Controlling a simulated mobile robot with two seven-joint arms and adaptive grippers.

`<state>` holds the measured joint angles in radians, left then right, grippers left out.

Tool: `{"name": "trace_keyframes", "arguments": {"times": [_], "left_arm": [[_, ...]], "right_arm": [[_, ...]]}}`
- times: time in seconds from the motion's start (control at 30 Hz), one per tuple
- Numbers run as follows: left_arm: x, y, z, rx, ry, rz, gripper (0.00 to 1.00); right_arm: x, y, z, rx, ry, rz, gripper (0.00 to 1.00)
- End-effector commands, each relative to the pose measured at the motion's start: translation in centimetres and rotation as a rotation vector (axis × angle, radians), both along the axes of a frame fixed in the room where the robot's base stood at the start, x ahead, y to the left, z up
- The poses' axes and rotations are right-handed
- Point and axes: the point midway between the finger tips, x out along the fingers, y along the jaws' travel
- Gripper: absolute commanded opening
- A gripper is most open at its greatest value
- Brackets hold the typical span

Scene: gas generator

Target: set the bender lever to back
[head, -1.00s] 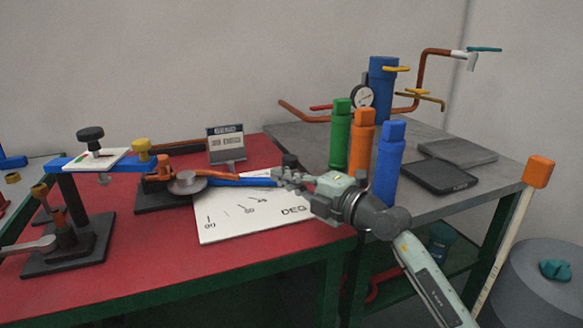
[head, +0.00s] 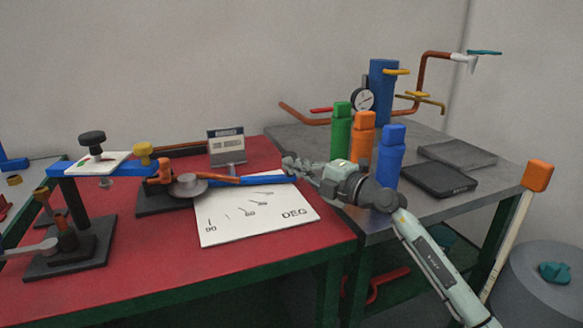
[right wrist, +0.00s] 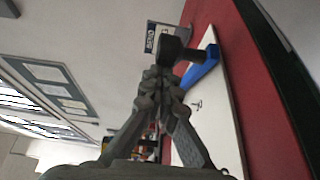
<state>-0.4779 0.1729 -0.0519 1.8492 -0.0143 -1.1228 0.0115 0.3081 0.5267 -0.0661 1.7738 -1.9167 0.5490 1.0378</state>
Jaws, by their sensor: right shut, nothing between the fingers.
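The bender lever's blue handle (head: 266,180) runs right from the round grey disc (head: 187,185) on the red table, over the back edge of the white angle sheet (head: 225,226). My right gripper (head: 289,163) is shut and empty, at the handle's right end. In the right wrist view the shut fingertips (right wrist: 155,76) are close to a black knob (right wrist: 171,48) by the blue handle (right wrist: 201,68); I cannot tell whether they touch. In the head view the gripper hides the knob. My left gripper is not in view.
A small display sign (head: 227,147) stands behind the lever. Green (head: 341,133), orange (head: 361,140) and blue (head: 389,156) bottles stand close to my right wrist on the grey table (head: 412,213). Bare red tabletop (head: 150,265) lies at the front left.

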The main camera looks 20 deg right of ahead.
Motion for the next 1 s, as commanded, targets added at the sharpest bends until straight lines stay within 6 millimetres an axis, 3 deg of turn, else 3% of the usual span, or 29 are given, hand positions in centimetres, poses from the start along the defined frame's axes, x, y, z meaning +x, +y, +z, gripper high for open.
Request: {"name": "trace_keyframes", "arguments": {"times": [0.13,0.57,1.0], "left_arm": [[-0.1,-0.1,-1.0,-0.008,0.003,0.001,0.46],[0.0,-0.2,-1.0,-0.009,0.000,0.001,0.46],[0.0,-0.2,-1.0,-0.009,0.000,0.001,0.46]], "right_arm": [[1.2,-0.5,0.1,0.002,0.001,0.000,0.00],[1.2,-0.5,0.6,0.000,-0.004,0.001,0.00],[1.2,-0.5,8.3,-0.001,-0.005,0.000,0.00]]}}
